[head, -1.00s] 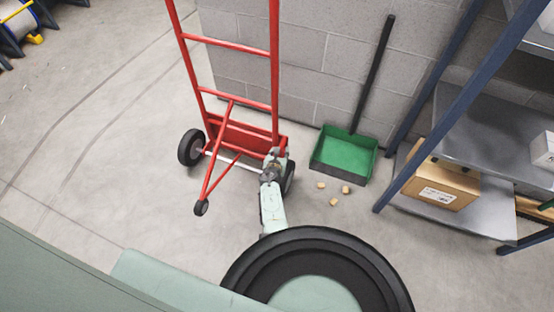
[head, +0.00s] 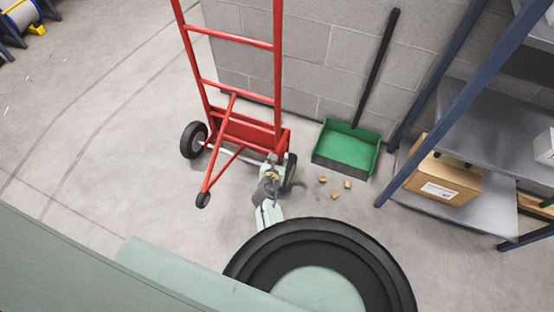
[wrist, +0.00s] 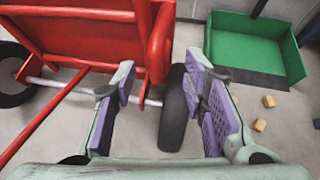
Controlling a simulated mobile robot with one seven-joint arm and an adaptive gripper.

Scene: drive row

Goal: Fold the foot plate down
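A red hand truck (head: 238,85) stands upright in front of the block wall, with a leg and small caster towards me. Its red foot plate (head: 245,130) shows as an upright panel low on the frame, folded up; in the wrist view the foot plate (wrist: 85,38) fills the upper left. My gripper (head: 272,172) is low at the truck's right side, by the right wheel. In the wrist view my gripper (wrist: 163,72) is open, with purple pads apart and nothing held. The black wheel (wrist: 178,110) shows between the fingers, beyond them.
A green dustpan (head: 345,148) with a black handle leans on the wall, right of the truck. Several small tan blocks (head: 335,195) lie before it. A blue-framed shelf (head: 480,130) with a cardboard box (head: 440,180) stands at right. Floor left of the truck is clear.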

